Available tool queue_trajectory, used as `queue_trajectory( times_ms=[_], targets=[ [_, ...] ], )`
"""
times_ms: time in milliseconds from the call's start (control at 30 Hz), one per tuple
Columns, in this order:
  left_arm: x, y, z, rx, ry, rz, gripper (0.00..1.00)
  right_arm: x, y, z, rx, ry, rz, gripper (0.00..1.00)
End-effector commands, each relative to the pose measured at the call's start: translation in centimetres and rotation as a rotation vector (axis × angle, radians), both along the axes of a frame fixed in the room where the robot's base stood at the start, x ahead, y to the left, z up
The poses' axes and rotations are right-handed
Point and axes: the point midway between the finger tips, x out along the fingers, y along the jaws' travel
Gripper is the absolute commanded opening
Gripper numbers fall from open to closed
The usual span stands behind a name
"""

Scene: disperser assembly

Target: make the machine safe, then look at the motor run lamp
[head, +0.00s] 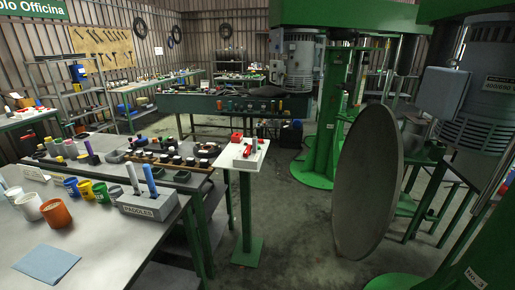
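A green machine (345,14) with a grey finned motor (300,62) stands beyond the middle of the room. A second green machine is at the right, with a large grey ribbed motor (488,105) bearing a partly cut-off label. A plain grey box (443,93) hangs in front of that motor. No lit motor run lamp can be made out on either machine. A small white-topped stand (243,158) with red items (237,137) on it stands in the middle. Neither of my grippers is in view.
A large grey disc (367,182) stands on edge in the right foreground, hiding part of the floor. A bench (110,255) at left holds cups, a blue cloth (46,263) and a paddles block (148,204). Bare floor (285,225) lies between stand and disc.

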Motion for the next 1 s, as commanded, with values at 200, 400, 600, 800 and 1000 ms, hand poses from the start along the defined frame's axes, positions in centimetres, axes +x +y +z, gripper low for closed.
queue_trajectory(
  times_ms=[200, 400, 600, 800, 1000],
  targets=[
    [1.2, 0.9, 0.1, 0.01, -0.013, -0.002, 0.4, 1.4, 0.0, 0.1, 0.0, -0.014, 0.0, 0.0],
    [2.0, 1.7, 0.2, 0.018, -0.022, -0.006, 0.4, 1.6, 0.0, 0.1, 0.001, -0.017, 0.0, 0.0],
    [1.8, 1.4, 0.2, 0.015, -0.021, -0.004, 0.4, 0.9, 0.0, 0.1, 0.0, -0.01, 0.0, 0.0],
    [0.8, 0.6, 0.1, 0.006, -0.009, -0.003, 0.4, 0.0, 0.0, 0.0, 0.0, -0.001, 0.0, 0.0],
    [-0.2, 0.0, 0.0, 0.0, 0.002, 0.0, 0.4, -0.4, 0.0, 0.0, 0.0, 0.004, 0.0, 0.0]
  ],
)
